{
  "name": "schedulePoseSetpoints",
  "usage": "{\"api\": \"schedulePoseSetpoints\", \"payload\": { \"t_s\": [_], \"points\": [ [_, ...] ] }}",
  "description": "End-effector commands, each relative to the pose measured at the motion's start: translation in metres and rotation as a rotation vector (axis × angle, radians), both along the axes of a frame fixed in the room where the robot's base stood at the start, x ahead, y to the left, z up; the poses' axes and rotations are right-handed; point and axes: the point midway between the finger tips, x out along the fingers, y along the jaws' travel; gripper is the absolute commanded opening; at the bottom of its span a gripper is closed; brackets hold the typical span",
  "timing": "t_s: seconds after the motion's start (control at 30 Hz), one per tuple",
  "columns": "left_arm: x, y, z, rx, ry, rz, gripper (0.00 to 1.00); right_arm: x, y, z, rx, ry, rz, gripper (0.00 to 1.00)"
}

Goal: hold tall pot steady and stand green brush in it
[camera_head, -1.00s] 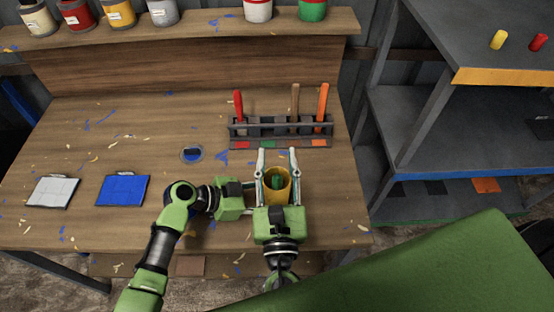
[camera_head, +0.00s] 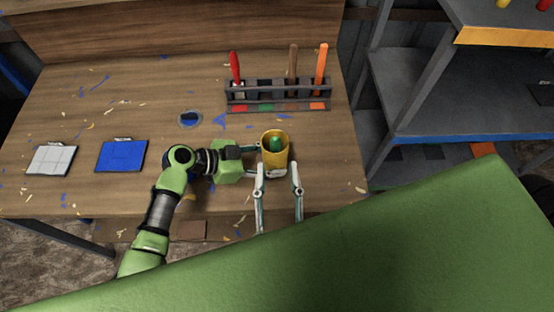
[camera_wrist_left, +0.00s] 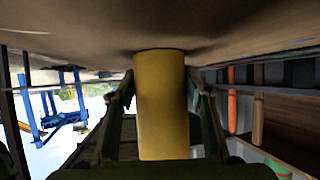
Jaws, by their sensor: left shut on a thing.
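The tall yellow pot (camera_head: 274,162) stands upright on the workbench. The green brush (camera_head: 276,143) is inside it, with only its green top end showing within the rim. My left gripper (camera_head: 254,152) comes from the left and is shut on the pot. In the left wrist view the pot (camera_wrist_left: 162,105) sits between its two fingers (camera_wrist_left: 162,118). My right gripper (camera_head: 278,170) is open and empty, just in front of the pot on the near side. The brush's lower part is hidden in the pot.
Behind the pot a rack (camera_head: 278,95) holds a red, a brown and an orange handled tool. A blue pad (camera_head: 121,155) and a white pad (camera_head: 51,159) lie at left. A round blue-dark item (camera_head: 190,118) lies behind my left arm. Grey shelves (camera_head: 430,100) stand at right.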

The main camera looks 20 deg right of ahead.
Motion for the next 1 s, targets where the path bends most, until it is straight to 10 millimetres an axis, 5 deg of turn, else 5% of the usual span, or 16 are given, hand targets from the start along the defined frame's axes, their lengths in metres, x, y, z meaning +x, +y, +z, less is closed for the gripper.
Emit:
{"api": "schedulePoseSetpoints", "payload": {
  "t_s": [0.33,0.37,0.43,0.77,1.0],
  "points": [
    [0.0,0.0,0.0,-0.001,0.0,0.0,0.34,-0.001,0.0,0.0,0.0,0.0,0.0,0.35],
    [0.0,0.0,0.0,-0.001,0.0,0.0,0.51,-0.001,0.0,0.0,0.0,0.0,0.0,0.35],
    [0.0,0.0,0.0,-0.001,0.0,0.0,0.65,-0.001,0.0,0.0,0.0,0.0,0.0,0.35],
    [0.0,0.001,0.001,0.0,0.0,0.001,0.65,0.0,0.0,0.0,0.0,0.0,-0.001,0.35],
    [0.0,0.026,0.013,0.002,-0.003,0.001,0.65,0.0,0.0,0.0,0.0,0.0,-0.001,0.35]
  ]
}}
